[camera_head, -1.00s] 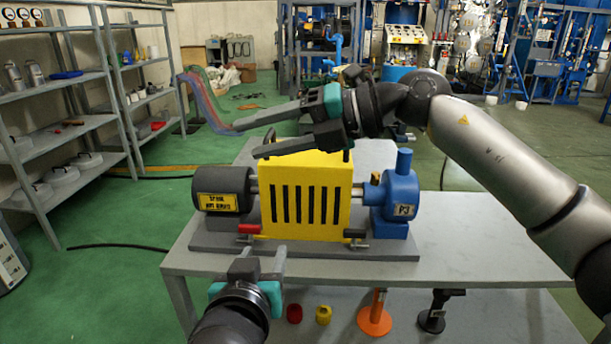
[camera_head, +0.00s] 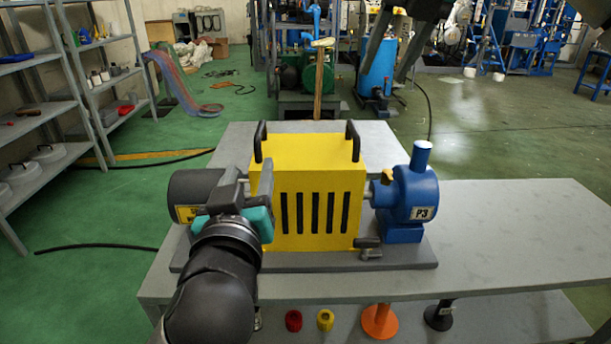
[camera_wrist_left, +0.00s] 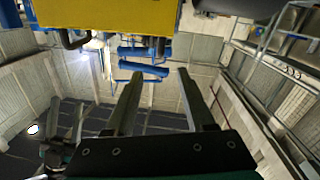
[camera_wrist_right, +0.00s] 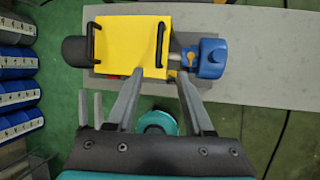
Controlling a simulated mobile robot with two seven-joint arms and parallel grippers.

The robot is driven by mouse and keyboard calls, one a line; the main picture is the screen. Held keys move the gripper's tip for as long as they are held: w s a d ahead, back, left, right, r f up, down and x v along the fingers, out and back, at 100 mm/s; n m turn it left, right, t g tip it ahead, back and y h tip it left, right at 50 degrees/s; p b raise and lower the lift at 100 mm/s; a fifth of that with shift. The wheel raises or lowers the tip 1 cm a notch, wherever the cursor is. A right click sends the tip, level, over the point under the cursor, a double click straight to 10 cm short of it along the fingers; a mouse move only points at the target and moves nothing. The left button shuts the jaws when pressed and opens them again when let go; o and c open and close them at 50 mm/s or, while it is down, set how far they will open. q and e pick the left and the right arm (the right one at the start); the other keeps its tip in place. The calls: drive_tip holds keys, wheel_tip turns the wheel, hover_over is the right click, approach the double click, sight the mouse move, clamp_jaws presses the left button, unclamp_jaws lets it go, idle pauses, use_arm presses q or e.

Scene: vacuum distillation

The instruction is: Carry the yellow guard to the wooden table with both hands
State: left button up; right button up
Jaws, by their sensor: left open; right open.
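The yellow guard (camera_head: 310,190) is a slotted box with two black handles on top, seated on the grey baseplate between the dark motor and the blue pump. The right wrist view shows it from above (camera_wrist_right: 133,48); the left wrist view shows it at the top edge (camera_wrist_left: 110,14). My left gripper (camera_head: 246,178) is open, in front of the motor and at the guard's front left side, with no handle between its fingers. My right gripper (camera_head: 397,50) is open and empty, high above the bench, partly cut off by the top edge. No wooden table shows.
The dark motor (camera_head: 190,186) and blue pump P3 (camera_head: 411,195) flank the guard. The grey bench (camera_head: 530,235) is clear to the right. Red (camera_head: 293,321) and yellow (camera_head: 325,320) caps and an orange stand (camera_head: 380,322) are on the shelf below.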

sight(260, 127)
use_arm(q)
drive_tip(key=w, duration=1)
drive_tip(key=w+a, duration=0.1)
drive_tip(key=w, duration=0.4)
drive_tip(key=shift+w, duration=0.15)
use_arm(e)
drive_tip(key=x, duration=1.5)
drive_tip(key=shift+a+f, duration=0.15)
use_arm(q)
clamp_jaws()
use_arm(e)
clamp_jaws()
use_arm(q)
drive_tip(key=shift+r, duration=0.2)
use_arm(e)
drive_tip(key=shift+w+r, duration=0.1)
drive_tip(key=shift+r, duration=0.15)
